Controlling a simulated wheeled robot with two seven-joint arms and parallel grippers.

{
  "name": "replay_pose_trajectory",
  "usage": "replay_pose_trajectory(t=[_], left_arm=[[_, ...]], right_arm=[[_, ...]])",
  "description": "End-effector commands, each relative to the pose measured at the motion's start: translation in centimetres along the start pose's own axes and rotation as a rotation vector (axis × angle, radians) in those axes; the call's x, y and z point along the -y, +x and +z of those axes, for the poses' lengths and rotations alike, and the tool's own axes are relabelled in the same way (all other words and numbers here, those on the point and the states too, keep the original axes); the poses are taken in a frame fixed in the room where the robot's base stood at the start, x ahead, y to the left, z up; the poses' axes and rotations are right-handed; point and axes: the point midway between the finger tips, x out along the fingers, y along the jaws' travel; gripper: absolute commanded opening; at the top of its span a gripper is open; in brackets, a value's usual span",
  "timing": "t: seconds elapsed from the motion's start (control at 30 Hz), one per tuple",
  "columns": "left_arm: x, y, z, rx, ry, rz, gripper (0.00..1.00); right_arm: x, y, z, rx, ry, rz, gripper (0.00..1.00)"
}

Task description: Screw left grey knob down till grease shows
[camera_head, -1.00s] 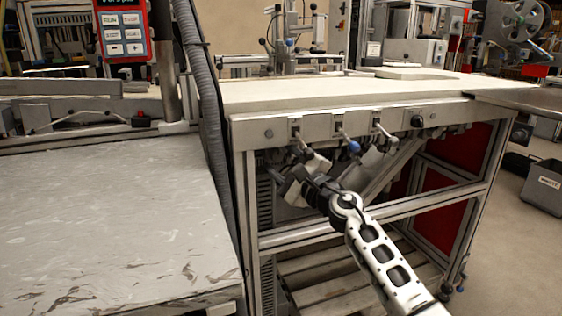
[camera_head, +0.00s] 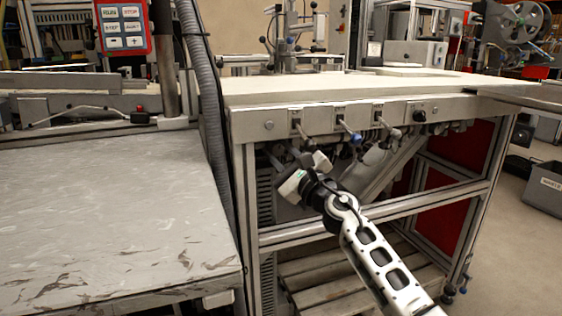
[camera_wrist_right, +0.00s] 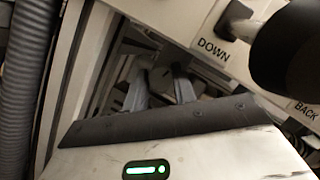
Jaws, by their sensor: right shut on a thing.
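The left lever (camera_head: 298,127) comes out of the panel at the front edge of the bench. Its grey knob end is hard to make out behind my right gripper in the head view. My right gripper (camera_head: 287,153) reaches up to it from below, tilted, and is shut on the left grey knob. In the right wrist view the two fingers of my gripper (camera_wrist_right: 160,78) stand close together with a small grey part between them, largely dark. No grease can be made out. My left gripper is out of view.
To the right are a lever with a blue knob (camera_head: 356,138), another grey-tipped lever (camera_head: 394,134) and a black round knob (camera_head: 419,115). A dark rounded part (camera_wrist_right: 290,45) looms close in the wrist view, by a "DOWN" label. A ribbed hose (camera_head: 205,90) hangs left.

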Motion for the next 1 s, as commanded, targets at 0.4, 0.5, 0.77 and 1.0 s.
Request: replay_pose_trajectory(t=[0.4, 0.5, 0.77, 1.0], left_arm=[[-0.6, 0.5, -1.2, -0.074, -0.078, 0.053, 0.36], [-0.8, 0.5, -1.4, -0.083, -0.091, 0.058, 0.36], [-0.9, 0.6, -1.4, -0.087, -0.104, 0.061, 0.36], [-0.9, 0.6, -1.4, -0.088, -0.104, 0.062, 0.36]], right_arm=[[-0.3, -0.1, -0.1, -0.001, 0.249, -0.102, 0.04], [-0.3, -0.1, -0.1, -0.002, 0.282, -0.116, 0.04], [-0.2, -0.1, -0.1, -0.003, 0.323, -0.132, 0.04], [-0.2, -0.1, -0.1, -0.003, 0.326, -0.133, 0.04]])
